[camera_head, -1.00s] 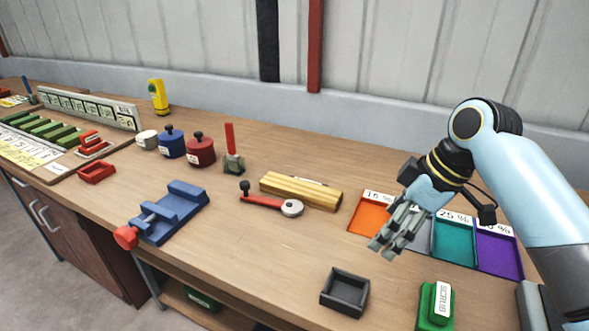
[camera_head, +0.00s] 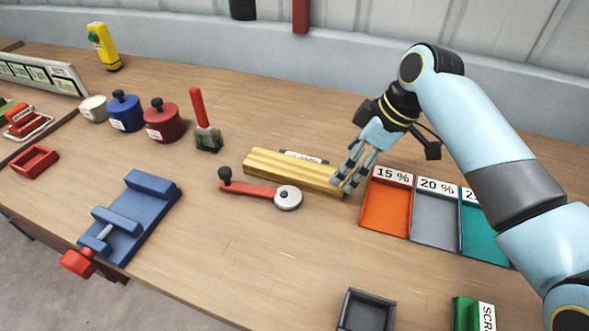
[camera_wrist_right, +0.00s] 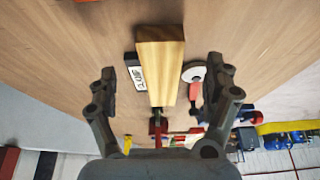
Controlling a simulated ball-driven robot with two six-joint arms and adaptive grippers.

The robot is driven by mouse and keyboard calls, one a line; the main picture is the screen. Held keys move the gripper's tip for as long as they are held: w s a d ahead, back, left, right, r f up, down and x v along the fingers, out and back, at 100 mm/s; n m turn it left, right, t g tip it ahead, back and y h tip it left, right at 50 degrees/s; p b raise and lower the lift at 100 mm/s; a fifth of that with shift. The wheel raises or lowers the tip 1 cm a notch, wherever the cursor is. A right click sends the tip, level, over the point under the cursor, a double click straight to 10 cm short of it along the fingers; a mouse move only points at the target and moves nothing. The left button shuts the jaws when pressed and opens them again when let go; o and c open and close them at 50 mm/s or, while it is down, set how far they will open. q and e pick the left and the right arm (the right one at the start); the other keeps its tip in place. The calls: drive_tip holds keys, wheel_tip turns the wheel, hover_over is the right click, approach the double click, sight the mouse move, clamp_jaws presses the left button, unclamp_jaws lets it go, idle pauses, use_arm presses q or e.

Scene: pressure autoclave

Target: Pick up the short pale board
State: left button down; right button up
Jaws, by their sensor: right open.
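The short pale board (camera_head: 290,172) is a yellowish wooden block lying on the bench in the middle of the head view. In the right wrist view the board (camera_wrist_right: 160,65) lies lengthwise between the two spread fingers. My right gripper (camera_head: 352,172) is open and empty, above the right end of the board. In the right wrist view the right gripper (camera_wrist_right: 158,88) has one finger on each side of the board, and I cannot tell how high it is above it. My left gripper is in neither view.
A red-handled tool with a round white head (camera_head: 288,197) lies just in front of the board. A small label (camera_head: 305,157) lies right behind it. The orange tray (camera_head: 385,212) is to the right.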

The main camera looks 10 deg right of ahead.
drive_tip(key=x, duration=0.4)
drive_tip(key=shift+a+f, duration=0.15)
drive_tip(key=shift+f, duration=0.2)
drive_tip(key=shift+w+f, duration=0.1)
drive_tip(key=shift+f, duration=0.1)
drive_tip(key=c, duration=1.3)
drive_tip(key=shift+c, duration=0.6)
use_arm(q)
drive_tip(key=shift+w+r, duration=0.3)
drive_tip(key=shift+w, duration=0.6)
use_arm(e)
drive_tip(key=shift+r, duration=0.1)
